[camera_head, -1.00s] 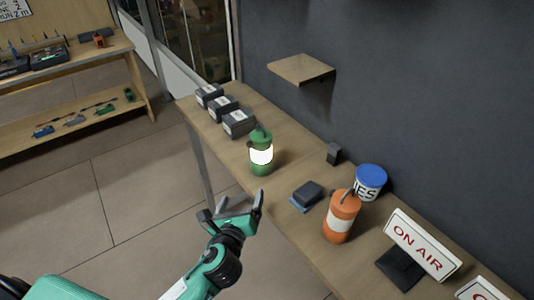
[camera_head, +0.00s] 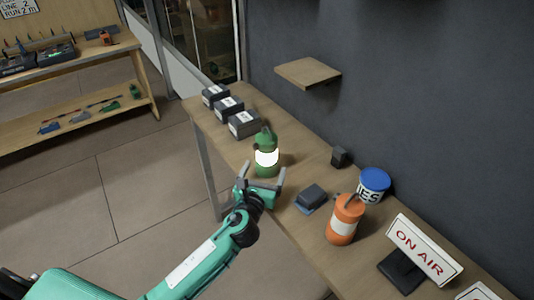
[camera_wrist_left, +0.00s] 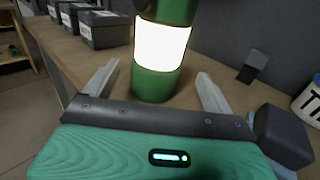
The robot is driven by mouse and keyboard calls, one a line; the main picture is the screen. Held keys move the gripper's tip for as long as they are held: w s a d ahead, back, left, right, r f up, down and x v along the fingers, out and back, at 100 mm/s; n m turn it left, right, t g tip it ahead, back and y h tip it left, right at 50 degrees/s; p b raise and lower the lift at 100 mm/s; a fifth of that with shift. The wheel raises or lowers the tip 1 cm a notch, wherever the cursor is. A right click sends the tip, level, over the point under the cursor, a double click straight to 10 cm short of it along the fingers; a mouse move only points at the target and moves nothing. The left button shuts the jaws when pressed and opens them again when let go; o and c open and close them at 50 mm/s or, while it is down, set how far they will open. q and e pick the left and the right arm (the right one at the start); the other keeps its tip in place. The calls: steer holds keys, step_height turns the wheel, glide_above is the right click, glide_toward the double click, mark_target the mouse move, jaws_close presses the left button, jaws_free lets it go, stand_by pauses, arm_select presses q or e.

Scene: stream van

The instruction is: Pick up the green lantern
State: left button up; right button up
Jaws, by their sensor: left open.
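The green lantern (camera_head: 266,140) stands upright on the wooden bench, with a bright white glowing band around its middle. My left gripper (camera_head: 261,174) is open at the near side of the lantern's base, its two fingers pointing toward it. In the left wrist view the lantern (camera_wrist_left: 157,84) stands just ahead, with the open left gripper (camera_wrist_left: 157,88) and one finger to each side of its lower body. I cannot tell whether the fingers touch it. My right gripper is not in view.
Several dark boxes (camera_head: 243,124) stand beyond the lantern on the bench (camera_head: 292,148). A wall shelf (camera_head: 308,72) is above.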

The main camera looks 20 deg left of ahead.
mark_target(267, 159)
arm_select(q)
steer(key=shift+w+a+r, duration=0.1)
steer(key=shift+w+r, duration=0.05)
steer(key=shift+w, duration=0.2)
steer(key=w, duration=0.1)
steer(key=w+p, duration=0.1)
steer(key=w, duration=0.1)
steer(key=shift+w+a, duration=0.2)
steer(key=shift+w, duration=0.6)
steer(key=c, duration=1.2)
